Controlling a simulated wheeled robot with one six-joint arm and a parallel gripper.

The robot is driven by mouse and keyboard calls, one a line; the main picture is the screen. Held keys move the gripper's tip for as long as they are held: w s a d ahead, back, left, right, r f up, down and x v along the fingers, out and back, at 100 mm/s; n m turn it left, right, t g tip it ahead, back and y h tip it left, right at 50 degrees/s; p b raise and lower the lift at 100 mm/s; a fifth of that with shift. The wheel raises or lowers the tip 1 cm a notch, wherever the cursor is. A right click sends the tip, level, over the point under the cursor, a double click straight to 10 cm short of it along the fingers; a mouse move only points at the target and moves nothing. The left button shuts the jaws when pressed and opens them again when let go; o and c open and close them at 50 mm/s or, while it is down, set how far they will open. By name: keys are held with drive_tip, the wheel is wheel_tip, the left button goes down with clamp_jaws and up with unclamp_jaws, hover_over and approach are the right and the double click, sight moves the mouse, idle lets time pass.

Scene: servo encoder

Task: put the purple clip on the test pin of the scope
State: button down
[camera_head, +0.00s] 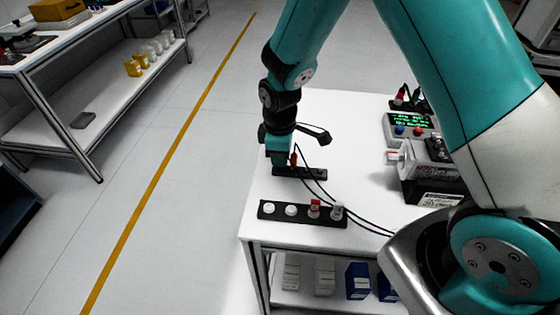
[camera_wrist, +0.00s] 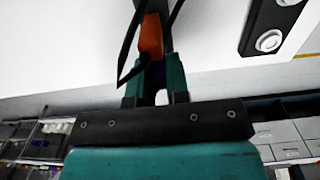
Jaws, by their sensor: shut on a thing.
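My gripper (camera_head: 279,160) is low over the white table, at a black strip (camera_head: 318,174). In the wrist view my gripper (camera_wrist: 154,75) is shut on a clip that shows an orange part (camera_wrist: 150,36) beyond the fingers and a dark, purplish part between them. Black leads run beside it. The orange part (camera_head: 294,159) also shows beside the fingers in the head view. No clearly purple clip stands out. A box with a lit green display (camera_head: 409,121), perhaps the scope, stands at the table's right. I cannot make out its test pin.
A black strip (camera_head: 303,222) with white, red and grey round pieces lies near the table's front edge; part of a strip (camera_wrist: 273,22) shows in the wrist view. A grey-and-black device (camera_head: 428,158) stands right. Black cables (camera_head: 345,213) cross the table.

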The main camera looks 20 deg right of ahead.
drive_tip(key=shift+r, duration=0.15)
idle(0.3)
drive_tip(key=shift+r+p, duration=2.05)
drive_tip(key=shift+r, duration=0.4)
drive_tip(key=shift+s+f, duration=0.1)
